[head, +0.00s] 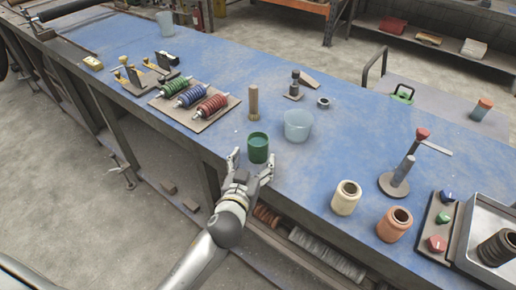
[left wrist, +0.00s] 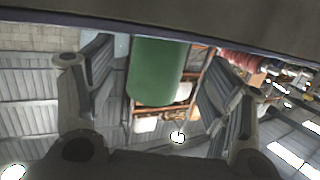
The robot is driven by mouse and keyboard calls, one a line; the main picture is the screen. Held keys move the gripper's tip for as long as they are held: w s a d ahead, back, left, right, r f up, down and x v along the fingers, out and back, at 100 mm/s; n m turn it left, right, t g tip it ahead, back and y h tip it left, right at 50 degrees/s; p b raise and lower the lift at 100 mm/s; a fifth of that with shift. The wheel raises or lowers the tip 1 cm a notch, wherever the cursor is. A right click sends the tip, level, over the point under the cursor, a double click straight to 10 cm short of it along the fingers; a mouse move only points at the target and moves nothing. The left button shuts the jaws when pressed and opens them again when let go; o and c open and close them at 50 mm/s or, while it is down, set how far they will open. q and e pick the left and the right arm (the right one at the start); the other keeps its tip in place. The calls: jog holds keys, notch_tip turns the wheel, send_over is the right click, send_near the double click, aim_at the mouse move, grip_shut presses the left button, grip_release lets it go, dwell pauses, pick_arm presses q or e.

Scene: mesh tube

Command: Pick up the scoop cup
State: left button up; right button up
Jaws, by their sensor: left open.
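A dark green cup (head: 258,149), apparently the scoop cup, stands upright near the front edge of the blue workbench (head: 330,160). My left gripper (head: 251,166) is open at the bench's front edge, with its fingertips close to the cup's near side. In the left wrist view, the green cup (left wrist: 157,72) appears between the two spread fingers of the left gripper (left wrist: 160,88), with visible gaps on both sides. It is not held. My right gripper is not in view.
A translucent cup (head: 298,125) stands just right of the green cup, and a brown post (head: 253,103) stands behind it. A board with coloured coils (head: 192,101) lies to the left. Cream (head: 345,199) and orange (head: 393,225) spools stand to the right.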

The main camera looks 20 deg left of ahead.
aim_at(255, 156)
pick_arm(q)
jog(key=shift+w+r+p, duration=0.1)
jog(key=shift+w+p, duration=0.2)
jog(key=shift+w, duration=0.25)
jog(key=shift+w+f+p, duration=0.25)
jog(key=shift+w+p, duration=0.05)
jog(key=shift+w, duration=0.75)
jog(key=shift+w+f+p, duration=0.2)
jog(key=shift+w+p, duration=0.05)
jog(key=shift+w, duration=0.75)
jog(key=c, duration=1)
jog(key=shift+c, duration=1)
jog(key=shift+r, duration=0.15)
